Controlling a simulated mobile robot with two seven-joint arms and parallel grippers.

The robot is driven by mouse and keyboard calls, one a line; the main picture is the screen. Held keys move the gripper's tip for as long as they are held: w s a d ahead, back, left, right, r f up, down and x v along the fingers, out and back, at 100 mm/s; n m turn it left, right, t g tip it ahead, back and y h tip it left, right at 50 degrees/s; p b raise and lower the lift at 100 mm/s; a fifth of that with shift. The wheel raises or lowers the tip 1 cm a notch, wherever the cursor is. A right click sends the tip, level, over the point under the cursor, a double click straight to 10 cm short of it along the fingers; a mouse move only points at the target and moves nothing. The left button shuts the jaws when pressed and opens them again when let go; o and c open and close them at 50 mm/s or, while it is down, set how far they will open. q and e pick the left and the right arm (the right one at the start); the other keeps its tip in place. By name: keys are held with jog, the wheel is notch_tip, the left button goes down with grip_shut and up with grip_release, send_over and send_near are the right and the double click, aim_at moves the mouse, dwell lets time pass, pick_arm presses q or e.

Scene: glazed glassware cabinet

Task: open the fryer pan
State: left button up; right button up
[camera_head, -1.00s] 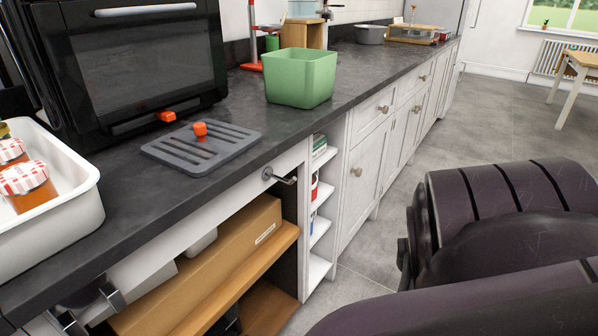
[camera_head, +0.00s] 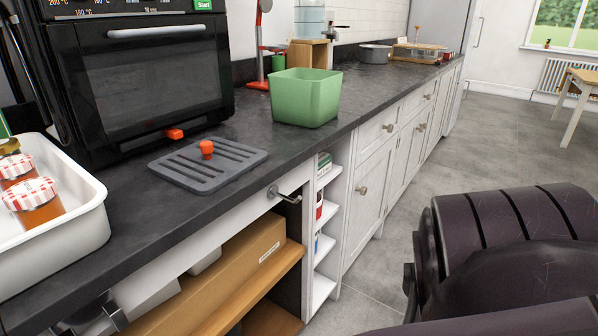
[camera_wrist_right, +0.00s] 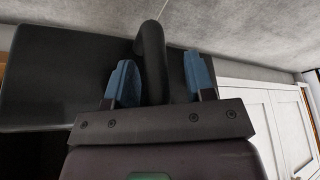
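In the head view, a black fryer-like oven (camera_head: 150,75) stands at the left of the worktop. It has a glass front, a silver bar handle (camera_head: 153,32) along its top and an orange-red tab (camera_head: 174,133) at its lower edge. A grey slotted plate (camera_head: 205,166) with an orange knob (camera_head: 207,148) lies in front of it. In the right wrist view my right gripper (camera_wrist_right: 161,79) is open. A dark curved bar (camera_wrist_right: 151,60) shows between its blue fingers; I cannot tell if they touch it. A dark panel (camera_wrist_right: 50,90) lies behind. My left gripper is not in view.
A white tray (camera_head: 85,225) with jars stands at the near left of the worktop. A green tub (camera_head: 306,97) stands beyond the slotted plate. Below are open shelves with a cardboard box (camera_head: 215,275) and white cabinets (camera_head: 375,185).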

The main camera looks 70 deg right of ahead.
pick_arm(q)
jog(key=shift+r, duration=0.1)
pick_arm(e)
jog(key=shift+d+r, duration=0.1)
jog(key=shift+r, duration=0.2)
jog(key=v, duration=0.1)
jog(key=p+v, duration=0.2)
jog(key=v, duration=0.1)
jog(key=shift+w+r, duration=0.15)
jog(key=shift+w, duration=0.15)
pick_arm(q)
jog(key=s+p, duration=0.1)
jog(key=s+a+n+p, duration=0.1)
jog(key=p, duration=0.1)
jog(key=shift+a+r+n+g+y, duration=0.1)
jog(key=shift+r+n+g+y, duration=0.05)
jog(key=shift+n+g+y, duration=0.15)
pick_arm(e)
jog(key=s+a+v, duration=0.1)
jog(key=v, duration=0.5)
jog(key=shift+d, duration=0.4)
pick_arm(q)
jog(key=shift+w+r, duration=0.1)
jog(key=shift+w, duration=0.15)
